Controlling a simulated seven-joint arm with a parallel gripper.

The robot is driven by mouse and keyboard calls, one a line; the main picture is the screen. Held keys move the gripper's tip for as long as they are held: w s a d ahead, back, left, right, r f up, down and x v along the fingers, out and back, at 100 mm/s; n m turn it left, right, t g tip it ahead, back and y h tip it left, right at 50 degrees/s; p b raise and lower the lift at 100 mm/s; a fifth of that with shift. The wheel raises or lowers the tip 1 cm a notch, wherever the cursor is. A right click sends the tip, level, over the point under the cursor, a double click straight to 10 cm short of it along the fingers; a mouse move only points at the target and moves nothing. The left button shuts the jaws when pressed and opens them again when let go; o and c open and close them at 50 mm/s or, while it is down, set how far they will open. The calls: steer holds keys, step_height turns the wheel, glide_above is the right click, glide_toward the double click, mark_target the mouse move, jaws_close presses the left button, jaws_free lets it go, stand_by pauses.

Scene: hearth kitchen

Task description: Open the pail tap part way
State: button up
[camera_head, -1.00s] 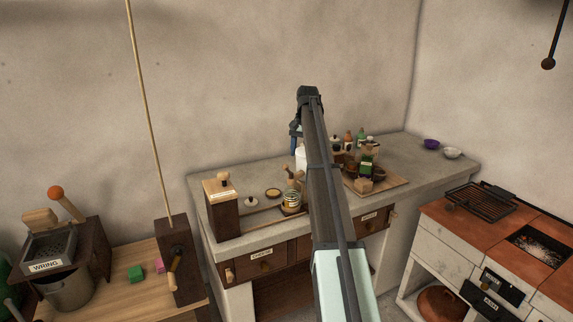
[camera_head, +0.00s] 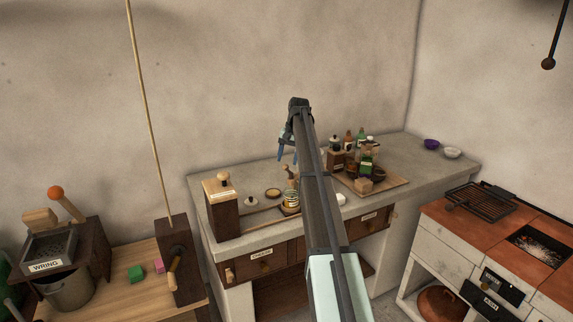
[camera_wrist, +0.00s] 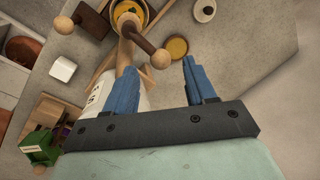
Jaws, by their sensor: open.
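My gripper (camera_wrist: 158,75) is open, its two blue fingers apart with nothing gripped between them. In the head view my gripper (camera_head: 286,152) hangs above the stone counter. A white vessel (camera_wrist: 98,98) with a small label, which looks like the pail, is partly hidden behind the left finger in the wrist view. A dark brown crank-like handle (camera_wrist: 146,42) with a pale wooden ball end shows just beyond the fingertips, its ball roughly in line with the gap. Contact cannot be judged. I cannot make out which part is the tap; in the head view my arm hides the pail.
A yellow-topped jar (camera_wrist: 127,12), a lidded pot (camera_wrist: 204,10) and a white block (camera_wrist: 62,68) are nearby. A wooden tray (camera_head: 392,187) with crowded bottles and jars stands right of my arm. A wooden box (camera_head: 223,207) stands left.

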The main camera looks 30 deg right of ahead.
mark_target(288, 171)
steer(key=shift+w+a+f, duration=0.1)
steer(key=shift+a+f, duration=0.05)
steer(key=shift+f, duration=0.6)
steer(key=shift+w+a+f, duration=0.1)
steer(key=shift+f, duration=0.65)
steer(key=c, duration=1)
steer(key=shift+a, duration=0.1)
steer(key=shift+s+a+n+g, duration=0.15)
steer(key=shift+a+n, duration=0.3)
steer(key=shift+n, duration=0.6)
steer(key=shift+s+a+n+g, duration=0.1)
steer(key=shift+a+n+g, duration=0.25)
steer(key=shift+n, duration=0.75)
steer(key=shift+s+a+n+g, duration=0.1)
steer(key=shift+a+n, duration=0.4)
steer(key=shift+n, duration=0.55)
